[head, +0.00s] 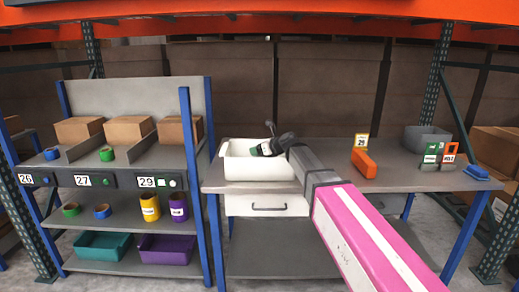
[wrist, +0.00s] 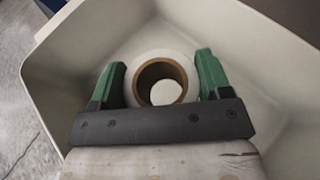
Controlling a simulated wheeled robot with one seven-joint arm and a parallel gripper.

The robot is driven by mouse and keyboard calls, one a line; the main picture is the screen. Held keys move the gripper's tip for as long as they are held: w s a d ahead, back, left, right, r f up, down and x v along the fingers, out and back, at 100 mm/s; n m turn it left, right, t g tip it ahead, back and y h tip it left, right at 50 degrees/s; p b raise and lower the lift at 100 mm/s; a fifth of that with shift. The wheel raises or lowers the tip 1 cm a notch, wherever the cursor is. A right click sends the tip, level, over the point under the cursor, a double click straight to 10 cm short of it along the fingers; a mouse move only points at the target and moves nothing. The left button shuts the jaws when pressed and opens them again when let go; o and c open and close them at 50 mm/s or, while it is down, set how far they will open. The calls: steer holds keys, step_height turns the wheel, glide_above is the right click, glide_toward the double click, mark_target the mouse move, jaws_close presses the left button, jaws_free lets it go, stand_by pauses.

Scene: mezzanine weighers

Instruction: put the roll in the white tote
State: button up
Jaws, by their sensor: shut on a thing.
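The white tote (head: 243,165) stands on the grey workbench, left of its middle, in the head view. In the wrist view its pale walls (wrist: 65,60) surround my gripper. My gripper (head: 268,149) has its green fingers over the tote. In the wrist view my gripper (wrist: 160,82) is shut on a white roll (wrist: 147,60) with a brown cardboard core, one finger on each side. The roll is inside the tote's outline; whether it touches the floor I cannot tell. In the head view the roll is hidden by the tote wall and my gripper.
A grey bin (head: 427,138), green and orange items and a blue item (head: 477,173) are at the right. A shelf (head: 126,191) with boxes, tapes and bins stands left.

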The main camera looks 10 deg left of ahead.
steer(key=shift+f, duration=0.2)
steer(key=o, duration=1)
steer(key=shift+r, duration=0.6)
steer(key=v, duration=1.2)
steer(key=shift+r, duration=0.1)
